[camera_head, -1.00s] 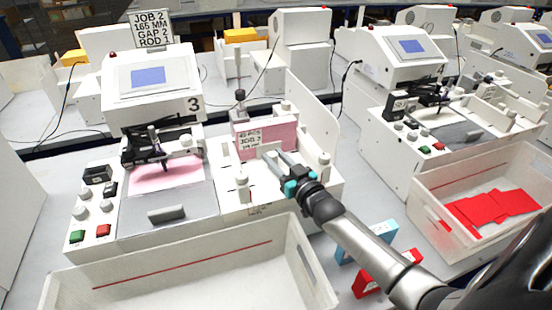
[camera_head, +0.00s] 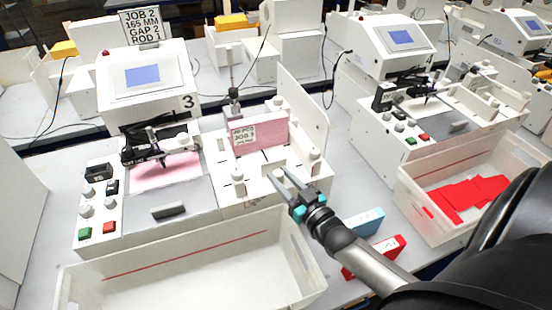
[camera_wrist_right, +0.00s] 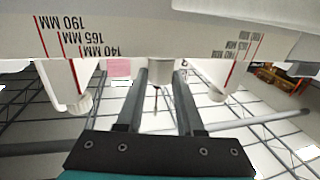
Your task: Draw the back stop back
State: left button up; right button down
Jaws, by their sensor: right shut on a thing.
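The feeder bed (camera_head: 228,192) of machine 3 holds a pink card stack (camera_head: 268,136) with a printed label. My right gripper (camera_head: 282,178) is in front of the stack, over the near part of the bed. In the right wrist view its two fingers (camera_wrist_right: 160,92) are shut on a small white tab (camera_wrist_right: 158,74), which appears to belong to the back stop. Behind it, a white plate (camera_wrist_right: 130,45) bears marks 140, 165 and 190 MM. The fingers hide most of the back stop in the head view. My left gripper is not in view.
A sign (camera_head: 142,27) reads JOB 2, 165 MM, GAP 2, ROD 1. White posts (camera_head: 315,167) stand on the bed beside my gripper. An open bin (camera_head: 190,262) stands in front. Blue (camera_head: 364,222) and red (camera_head: 372,257) blocks lie under my right arm.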

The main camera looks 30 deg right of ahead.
jog(key=shift+s+a, duration=0.1)
jog(key=shift+s, duration=0.2)
jog(key=c, duration=0.5)
grip_release()
jog(key=s, duration=1.5)
jog(key=shift+s, duration=0.1)
jog(key=shift+a, duration=0.1)
